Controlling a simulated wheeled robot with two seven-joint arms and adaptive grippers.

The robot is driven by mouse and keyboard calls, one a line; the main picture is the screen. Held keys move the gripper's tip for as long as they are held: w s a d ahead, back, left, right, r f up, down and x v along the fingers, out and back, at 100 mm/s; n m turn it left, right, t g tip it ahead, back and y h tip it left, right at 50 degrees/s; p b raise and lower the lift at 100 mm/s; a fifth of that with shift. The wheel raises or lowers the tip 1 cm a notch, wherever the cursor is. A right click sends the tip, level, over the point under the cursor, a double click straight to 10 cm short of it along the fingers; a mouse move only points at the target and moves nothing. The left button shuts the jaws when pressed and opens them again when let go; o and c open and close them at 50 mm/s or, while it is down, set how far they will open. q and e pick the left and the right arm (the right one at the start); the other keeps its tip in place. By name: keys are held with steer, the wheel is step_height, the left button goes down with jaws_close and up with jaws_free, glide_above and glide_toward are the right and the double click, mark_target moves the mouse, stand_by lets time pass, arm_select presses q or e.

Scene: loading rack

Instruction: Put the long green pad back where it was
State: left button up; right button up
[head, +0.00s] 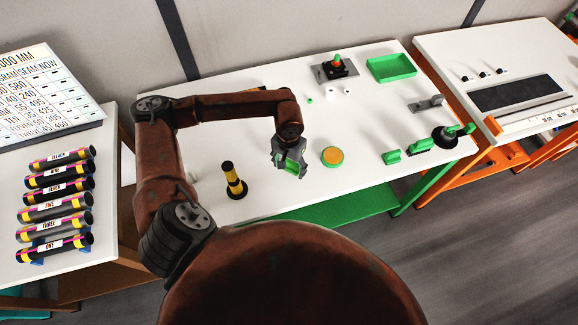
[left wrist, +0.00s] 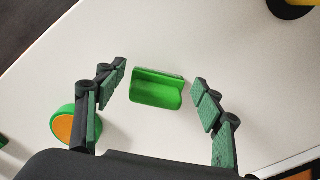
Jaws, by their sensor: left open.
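A green pad (left wrist: 157,88), a curved block with a raised back edge, lies on the white table (left wrist: 215,50) in the left wrist view. It sits between and beyond my left gripper's fingers, apart from both. My left gripper (head: 289,168) is open and points down over the table in the head view. The left wrist view shows its two fingers (left wrist: 160,105) spread, with green inner faces. In the head view the gripper hides most or all of that pad. I cannot tell its exact height above the table. My right gripper is not in view.
A round orange-topped green piece (head: 332,156) stands just right of the gripper. A yellow-black post (head: 233,180) stands left of it. A green block (head: 391,157) and a green brush-like piece (head: 420,145) lie right. A green tray (head: 391,68) is at the back.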

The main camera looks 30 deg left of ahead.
mark_target(289, 171)
arm_select(q)
step_height(289, 171, up, 12)
steer(key=shift+r+b, duration=0.15)
steer(key=shift+b, duration=0.2)
stand_by(0.8)
